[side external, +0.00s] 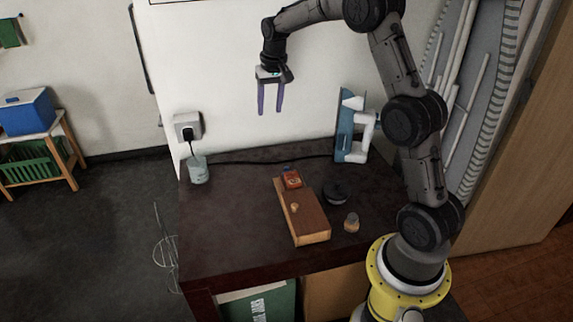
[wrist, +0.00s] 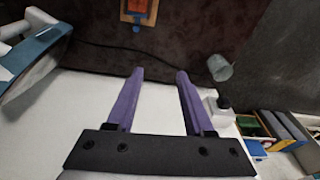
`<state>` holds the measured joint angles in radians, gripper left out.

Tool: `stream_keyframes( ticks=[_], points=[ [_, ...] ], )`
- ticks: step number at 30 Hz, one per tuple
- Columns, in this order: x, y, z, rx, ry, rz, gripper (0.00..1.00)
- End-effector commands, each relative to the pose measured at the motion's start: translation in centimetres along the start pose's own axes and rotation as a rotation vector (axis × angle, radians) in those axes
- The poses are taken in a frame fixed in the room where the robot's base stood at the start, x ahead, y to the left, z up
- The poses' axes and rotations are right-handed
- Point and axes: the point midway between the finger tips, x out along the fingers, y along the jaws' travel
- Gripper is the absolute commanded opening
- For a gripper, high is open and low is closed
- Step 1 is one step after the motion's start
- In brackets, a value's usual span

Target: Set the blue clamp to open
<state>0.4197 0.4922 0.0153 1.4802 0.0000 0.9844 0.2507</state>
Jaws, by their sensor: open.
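A blue and white upright fixture (side external: 345,124), the only clamp-like blue thing on the table, stands at its back right. Its flat blue face has a white handle-like part (side external: 366,132) on the right. It also shows at the left edge of the wrist view (wrist: 34,50), partly cut off. I cannot tell whether it is set open or closed. My gripper (side external: 270,112) hangs above the back of the table, to the left of the fixture and apart from it. Its two purple fingers are spread and empty, as the wrist view (wrist: 160,72) also shows.
A brown wooden box (side external: 305,220) with a knob lies mid-table, an orange-red item (side external: 291,178) at its far end. A black round object (side external: 336,192) and a small jar (side external: 351,222) are to its right. A pale cup (side external: 198,170) stands left, near a wall socket (side external: 187,127) and dark cable.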

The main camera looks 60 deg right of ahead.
Motion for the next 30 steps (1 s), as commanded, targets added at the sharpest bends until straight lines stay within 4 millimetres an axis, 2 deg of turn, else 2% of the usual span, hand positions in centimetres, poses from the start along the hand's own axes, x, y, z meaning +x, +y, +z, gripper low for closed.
stream_keyframes(
  ticks=[1, 3, 7, 9, 12, 17, 30],
  points=[
    [2.5, 1.2, -0.7, 0.025, -0.034, 0.013, 0.53],
    [5.2, 2.6, -1.1, 0.052, -0.070, 0.025, 0.53],
    [8.9, 4.8, -0.8, 0.090, -0.132, 0.043, 0.53],
    [10.0, 5.5, -0.5, 0.103, -0.154, 0.049, 0.53],
    [10.7, 6.3, -0.4, 0.116, -0.164, 0.052, 0.53],
    [12.3, 6.3, 0.0, 0.116, -0.167, 0.053, 0.53],
    [20.5, 6.6, 1.4, 0.115, -0.166, 0.052, 0.53]
  ],
)
